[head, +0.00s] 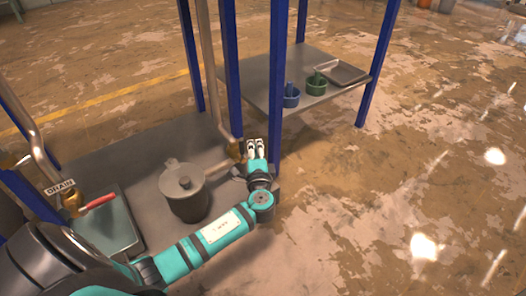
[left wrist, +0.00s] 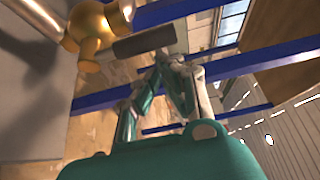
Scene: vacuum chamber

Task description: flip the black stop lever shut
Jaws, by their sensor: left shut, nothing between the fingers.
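The black stop lever (left wrist: 145,42) shows in the left wrist view as a dark bar sticking out to the right from a brass valve body (left wrist: 92,30). In the head view the brass valve (head: 236,149) sits low on a vertical pipe, and I cannot make out the lever there. My left gripper (head: 254,146) is shut and empty, just right of the valve, with its pale fingertips close together. In the left wrist view the fingers (left wrist: 172,68) end just below the lever's outer end; I cannot tell whether they touch it. My right gripper is not in view.
A red-handled drain valve (head: 98,202) is at left, by the DRAIN label (head: 60,187). Blue posts (head: 278,70) rise close beside my gripper. A blue cup (head: 291,97), green cup (head: 316,86) and tray (head: 343,73) stand behind.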

